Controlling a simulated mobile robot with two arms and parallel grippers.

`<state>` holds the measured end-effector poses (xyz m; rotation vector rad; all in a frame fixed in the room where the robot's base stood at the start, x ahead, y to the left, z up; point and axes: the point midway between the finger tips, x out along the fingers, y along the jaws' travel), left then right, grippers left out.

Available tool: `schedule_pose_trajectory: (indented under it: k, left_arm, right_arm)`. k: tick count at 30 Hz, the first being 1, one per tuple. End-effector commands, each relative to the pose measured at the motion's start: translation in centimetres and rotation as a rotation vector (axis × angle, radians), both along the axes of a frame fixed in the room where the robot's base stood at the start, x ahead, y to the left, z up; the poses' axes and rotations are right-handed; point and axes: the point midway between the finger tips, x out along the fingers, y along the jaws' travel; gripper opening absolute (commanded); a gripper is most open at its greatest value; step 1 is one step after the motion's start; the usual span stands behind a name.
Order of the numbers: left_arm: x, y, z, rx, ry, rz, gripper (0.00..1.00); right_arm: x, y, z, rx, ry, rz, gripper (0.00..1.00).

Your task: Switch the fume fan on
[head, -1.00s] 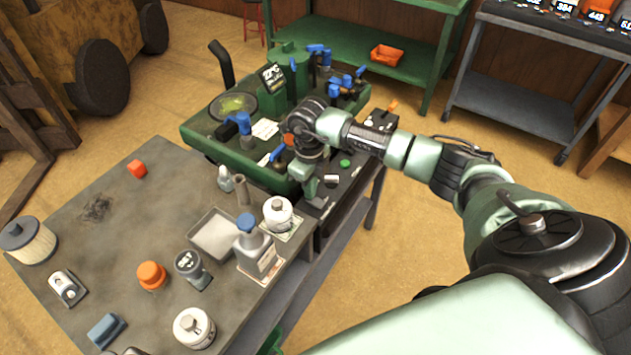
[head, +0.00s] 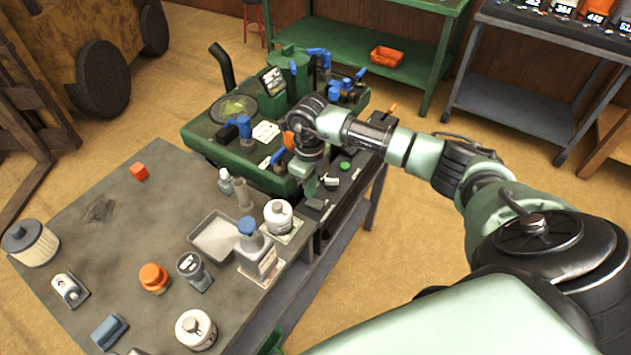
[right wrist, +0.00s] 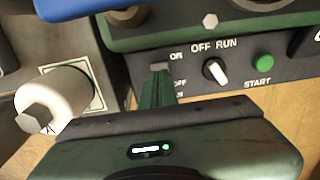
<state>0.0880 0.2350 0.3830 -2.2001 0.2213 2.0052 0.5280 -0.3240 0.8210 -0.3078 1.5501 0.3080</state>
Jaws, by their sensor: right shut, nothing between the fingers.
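The fan switch sits on the dark control panel (right wrist: 290,75) beside the ON and OFF labels in the right wrist view. It is mostly hidden behind my fingers. A small grey piece shows at their tips, and I cannot tell whether it is the lever or which way it is set. My right gripper (right wrist: 157,75) is shut and empty, with its tips at or very near the switch; contact is unclear. In the head view the right gripper (head: 308,186) points down over the panel's near end. My left gripper is not in view.
Right of the switch are a white OFF/RUN knob (right wrist: 215,71) and a green START button (right wrist: 263,64). The green machine (head: 215,140) lies behind.

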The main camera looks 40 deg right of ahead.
Motion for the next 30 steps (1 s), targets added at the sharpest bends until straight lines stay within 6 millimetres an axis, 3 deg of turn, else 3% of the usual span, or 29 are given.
schedule_pose_trajectory:
  k: [15,30]
  left_arm:
    - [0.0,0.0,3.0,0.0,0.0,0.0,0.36]
    - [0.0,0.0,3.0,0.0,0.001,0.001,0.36]
  right_arm:
    - [0.1,0.0,4.4,0.0,-0.002,0.0,0.0]
    - [0.0,0.0,4.5,0.0,-0.001,0.0,0.0]
